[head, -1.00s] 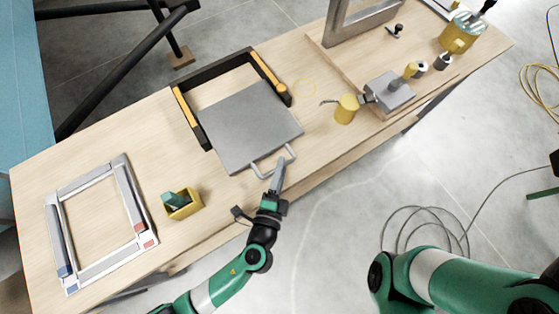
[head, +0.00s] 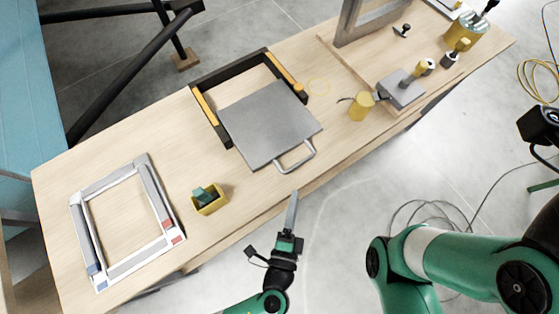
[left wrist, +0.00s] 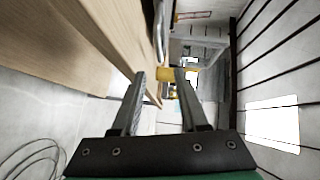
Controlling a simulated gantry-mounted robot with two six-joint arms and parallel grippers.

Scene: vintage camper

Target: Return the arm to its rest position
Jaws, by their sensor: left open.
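My left gripper (head: 292,212) is off the front edge of the workbench, below the handle of a grey metal plate (head: 268,122). In the left wrist view its two fingers (left wrist: 158,82) stand apart with nothing between them. The grey plate lies on the bench, partly inside a black and orange frame (head: 208,108). Its handle (head: 297,158) points toward the bench's front edge and is clear of the gripper. My right arm shows at the lower right of the head view, but its gripper is outside the picture.
The wooden workbench (head: 150,140) runs diagonally across. A silver square frame (head: 150,185) and a yellow box (head: 210,203) with a green item lie on its left part. A yellow can (head: 361,106) and a grey block (head: 401,90) stand to the right. Open floor lies in front.

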